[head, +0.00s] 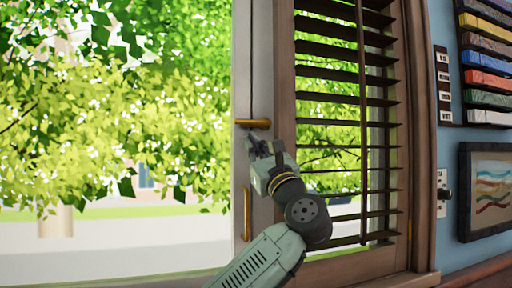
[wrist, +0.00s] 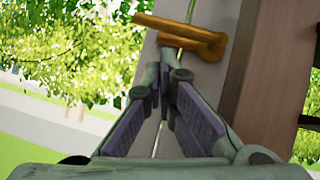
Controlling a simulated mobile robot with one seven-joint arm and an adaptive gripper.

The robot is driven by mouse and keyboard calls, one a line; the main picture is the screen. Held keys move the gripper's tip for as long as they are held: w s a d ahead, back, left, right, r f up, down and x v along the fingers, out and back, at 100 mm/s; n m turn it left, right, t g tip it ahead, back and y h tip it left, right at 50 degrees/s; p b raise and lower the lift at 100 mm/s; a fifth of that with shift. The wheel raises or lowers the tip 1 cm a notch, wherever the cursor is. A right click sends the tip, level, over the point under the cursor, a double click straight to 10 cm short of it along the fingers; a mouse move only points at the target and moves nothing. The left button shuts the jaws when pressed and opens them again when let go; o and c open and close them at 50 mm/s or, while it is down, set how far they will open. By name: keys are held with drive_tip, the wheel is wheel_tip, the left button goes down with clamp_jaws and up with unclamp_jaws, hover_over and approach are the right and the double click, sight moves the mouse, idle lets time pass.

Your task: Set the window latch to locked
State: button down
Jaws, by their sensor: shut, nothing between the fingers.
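The brass window latch (head: 253,123) is a small bar lying roughly horizontal on the pale window frame. It also shows at the top of the wrist view (wrist: 182,34), slanting slightly down to the right with a rounded, thicker right end. My gripper (head: 257,143) is just below the latch in the head view, pointing up toward it. In the wrist view, the fingers of my gripper (wrist: 167,80) are shut and empty, with their tips just below the latch. I cannot tell whether they touch it.
A vertical brass handle (head: 246,214) sits lower on the pale frame (head: 241,60). Dark slatted shutters (head: 326,73) stand close on the right. A framed picture (head: 490,190) and a rack of coloured items (head: 486,62) are on the blue wall. Left is window glass with trees beyond.

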drive_tip(key=shift+s+a+r, duration=0.1)
drive_tip(key=shift+a+r, duration=0.15)
drive_tip(key=shift+a, duration=0.1)
drive_tip(key=shift+s+a+r+m+h, duration=0.15)
drive_tip(key=shift+r+m+h, duration=0.15)
drive_tip(key=shift+m, duration=0.2)
drive_tip(key=shift+a+r+m+h, duration=0.2)
drive_tip(key=shift+m+h, duration=0.1)
drive_tip(key=shift+m, duration=0.2)
drive_tip(key=shift+d, duration=0.1)
drive_tip(key=shift+f, duration=0.2)
